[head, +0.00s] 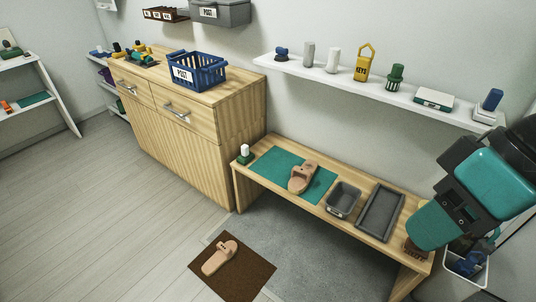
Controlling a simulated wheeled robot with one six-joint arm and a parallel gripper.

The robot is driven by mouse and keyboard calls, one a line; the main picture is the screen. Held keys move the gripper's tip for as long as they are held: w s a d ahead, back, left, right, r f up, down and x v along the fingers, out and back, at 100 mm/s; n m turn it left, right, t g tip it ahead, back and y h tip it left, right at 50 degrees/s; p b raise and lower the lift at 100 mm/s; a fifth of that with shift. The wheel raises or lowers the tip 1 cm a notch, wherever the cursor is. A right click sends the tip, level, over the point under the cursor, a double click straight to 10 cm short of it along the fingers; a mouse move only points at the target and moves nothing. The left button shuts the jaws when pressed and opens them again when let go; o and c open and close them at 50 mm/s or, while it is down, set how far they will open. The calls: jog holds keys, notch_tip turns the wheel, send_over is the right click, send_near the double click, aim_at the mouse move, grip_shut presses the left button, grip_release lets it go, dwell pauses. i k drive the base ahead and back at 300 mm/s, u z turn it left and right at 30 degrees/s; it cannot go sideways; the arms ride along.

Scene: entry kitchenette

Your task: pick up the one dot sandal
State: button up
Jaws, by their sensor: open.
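Two tan sandals show in the head view. One sandal (303,178) lies on a teal mat (268,163) on the wooden bench. The other sandal (219,258) lies on a brown doormat (252,276) on the floor in front of the bench. Small dark marks show on the strap of the floor sandal; marks on the bench sandal are too small to make out, so I cannot tell which has one dot. Teal and dark links of my arm stand at the right, over the bench's right end. I cannot make out my gripper's fingers.
The bench (239,179) also holds a small grey bin (343,199), a dark tray (381,212) and a white-topped green item (244,153). A shelf (380,90) with several items hangs above. A wooden cabinet (176,150) stands left. The left floor is clear.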

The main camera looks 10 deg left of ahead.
aim_at(299, 180)
jog(key=u, duration=0.4)
jog(key=i, duration=1.45)
jog(key=u, duration=0.35)
